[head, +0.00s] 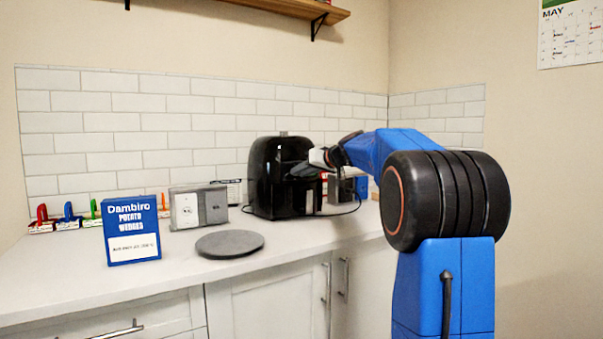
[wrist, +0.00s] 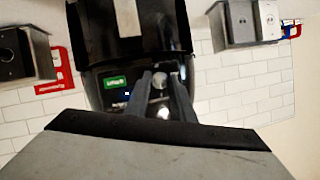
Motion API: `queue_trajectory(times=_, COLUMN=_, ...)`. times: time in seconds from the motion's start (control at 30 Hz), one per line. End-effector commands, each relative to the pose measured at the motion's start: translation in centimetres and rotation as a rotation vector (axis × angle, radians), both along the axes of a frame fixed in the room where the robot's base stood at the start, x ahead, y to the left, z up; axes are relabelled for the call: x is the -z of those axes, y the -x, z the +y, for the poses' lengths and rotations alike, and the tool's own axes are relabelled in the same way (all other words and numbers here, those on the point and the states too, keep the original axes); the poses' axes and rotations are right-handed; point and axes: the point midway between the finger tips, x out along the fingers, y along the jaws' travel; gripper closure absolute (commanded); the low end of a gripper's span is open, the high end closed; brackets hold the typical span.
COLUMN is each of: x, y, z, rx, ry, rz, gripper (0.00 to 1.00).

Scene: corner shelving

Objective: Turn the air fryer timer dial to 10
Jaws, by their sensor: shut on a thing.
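The black air fryer (head: 266,172) stands on the counter against the tiled wall. My gripper (head: 308,169) reaches its front from the right in the head view. In the wrist view, the fryer's dark control panel (wrist: 116,100) fills the upper middle, with a small green label (wrist: 115,82) on it. The two dark fingers of my gripper (wrist: 163,80) are at this panel, shut on the small silvery timer dial (wrist: 158,82). The dial is partly hidden between the fingers. Its numbers and pointer are too small to read.
A blue potato wedges box (head: 131,230), a round grey plate (head: 230,244) and a double socket box (head: 198,207) are left of the fryer. A grey appliance (head: 341,190) stands behind my gripper.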

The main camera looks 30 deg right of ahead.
Motion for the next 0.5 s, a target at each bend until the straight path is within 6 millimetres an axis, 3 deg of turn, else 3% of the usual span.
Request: queue_trajectory(times=0.5, x=0.33, y=-0.01, z=-0.42, rx=0.000, ry=-0.460, rz=0.022, gripper=1.00)
